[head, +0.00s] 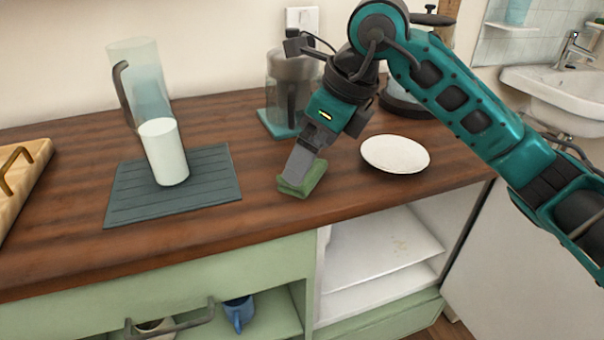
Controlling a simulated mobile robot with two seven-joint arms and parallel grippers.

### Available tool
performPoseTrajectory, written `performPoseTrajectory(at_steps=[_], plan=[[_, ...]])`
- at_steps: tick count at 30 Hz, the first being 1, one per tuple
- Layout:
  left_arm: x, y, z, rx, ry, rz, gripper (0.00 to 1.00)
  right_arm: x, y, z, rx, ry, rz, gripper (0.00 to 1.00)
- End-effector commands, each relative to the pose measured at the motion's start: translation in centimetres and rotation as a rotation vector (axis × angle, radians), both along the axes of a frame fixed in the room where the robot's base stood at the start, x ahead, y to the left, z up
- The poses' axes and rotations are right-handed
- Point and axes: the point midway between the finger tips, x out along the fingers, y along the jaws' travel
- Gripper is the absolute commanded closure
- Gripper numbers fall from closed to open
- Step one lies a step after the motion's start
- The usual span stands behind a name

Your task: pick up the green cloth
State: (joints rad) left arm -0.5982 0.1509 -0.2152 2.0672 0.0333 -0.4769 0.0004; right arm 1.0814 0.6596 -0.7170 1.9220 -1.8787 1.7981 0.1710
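The green cloth (314,178) is a small folded pad on the wooden counter, in the middle of the head view. My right gripper (299,176) reaches down from the upper right, with its grey fingers at the cloth and covering part of it. The fingers overlap each other from this side, so I cannot tell whether they are closed on the cloth. I see no clear gap between the cloth and the counter. My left gripper is not in view.
A white plate (395,154) lies just right of the cloth. To the left, a white cup (164,152) stands on a dark ribbed mat (215,186), with a clear pitcher (150,85) behind. A grey lidded container (283,85) stands behind my gripper. The counter's front edge is close.

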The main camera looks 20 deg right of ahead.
Motion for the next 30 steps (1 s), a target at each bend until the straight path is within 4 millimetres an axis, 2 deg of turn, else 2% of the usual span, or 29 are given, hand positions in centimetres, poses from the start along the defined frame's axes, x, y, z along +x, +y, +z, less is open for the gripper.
performPoseTrajectory(at_steps=[1, 6, 13, 26, 30], plan=[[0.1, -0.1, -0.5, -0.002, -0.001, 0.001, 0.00, 0.1, 0.1, -1.2, 0.002, 0.003, -0.001, 0.00], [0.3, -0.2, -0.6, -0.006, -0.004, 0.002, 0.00, 0.7, 0.7, -3.1, 0.001, 0.001, 0.002, 0.00], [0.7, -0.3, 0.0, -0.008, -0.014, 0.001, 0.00, 0.8, 0.7, -3.2, 0.001, -0.001, 0.000, 0.00], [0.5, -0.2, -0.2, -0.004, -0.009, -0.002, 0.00, 0.8, 0.7, -3.1, 0.001, -0.001, 0.000, 0.41], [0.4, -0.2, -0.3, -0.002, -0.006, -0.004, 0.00, 0.8, 0.7, -3.1, 0.001, -0.001, 0.000, 0.44]])
